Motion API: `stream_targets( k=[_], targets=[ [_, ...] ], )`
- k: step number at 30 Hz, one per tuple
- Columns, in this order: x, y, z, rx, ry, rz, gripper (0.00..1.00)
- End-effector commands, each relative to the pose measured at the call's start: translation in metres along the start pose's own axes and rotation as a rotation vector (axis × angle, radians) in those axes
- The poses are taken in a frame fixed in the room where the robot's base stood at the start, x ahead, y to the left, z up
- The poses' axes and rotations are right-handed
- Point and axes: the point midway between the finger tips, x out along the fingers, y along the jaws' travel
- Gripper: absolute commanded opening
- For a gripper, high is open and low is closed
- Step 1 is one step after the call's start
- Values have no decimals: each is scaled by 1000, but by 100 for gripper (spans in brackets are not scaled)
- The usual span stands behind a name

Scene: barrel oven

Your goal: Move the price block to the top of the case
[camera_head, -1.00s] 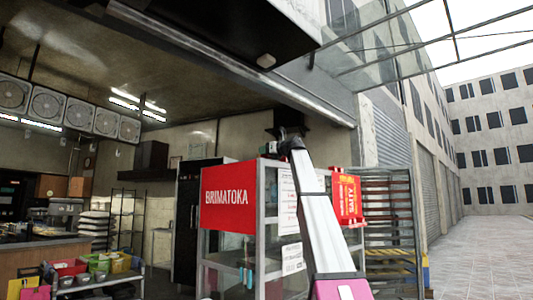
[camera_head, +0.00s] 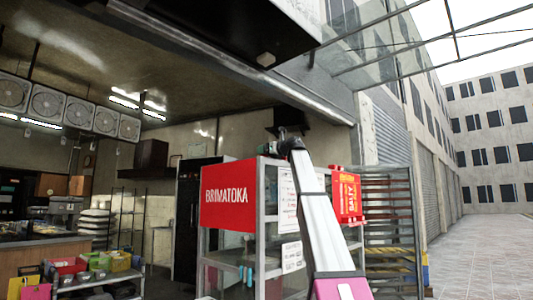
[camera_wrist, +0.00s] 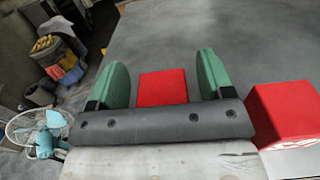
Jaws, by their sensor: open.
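A small red block (camera_wrist: 163,88), perhaps the price block, lies on the flat grey surface (camera_wrist: 230,35), which looks like the top of the case, in the wrist view. My gripper (camera_wrist: 163,66) is open, with one green finger on each side of the block and a gap on both sides. In the head view, my gripper (camera_head: 281,143) is small and dark above the glass case (camera_head: 262,200). The block cannot be made out there.
A larger red box-shaped thing (camera_wrist: 288,110) stands close to the right of my gripper. The case bears a red BRIMATOKA sign (camera_head: 228,210) and a red printed sign (camera_head: 346,197). A tray rack (camera_head: 390,225) stands behind at right. The grey surface beyond my fingers is clear.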

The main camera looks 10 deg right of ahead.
Motion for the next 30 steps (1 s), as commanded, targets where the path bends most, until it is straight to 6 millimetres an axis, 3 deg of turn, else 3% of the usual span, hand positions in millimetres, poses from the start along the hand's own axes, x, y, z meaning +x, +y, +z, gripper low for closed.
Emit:
stream_targets(
  k=[4,19,24,30],
  targets=[
    [-6,1,5,0,7,1,74],
    [-102,1,8,-1,2,-1,74],
    [-116,1,8,0,1,1,74],
    [-121,0,9,0,1,1,74]
  ],
)
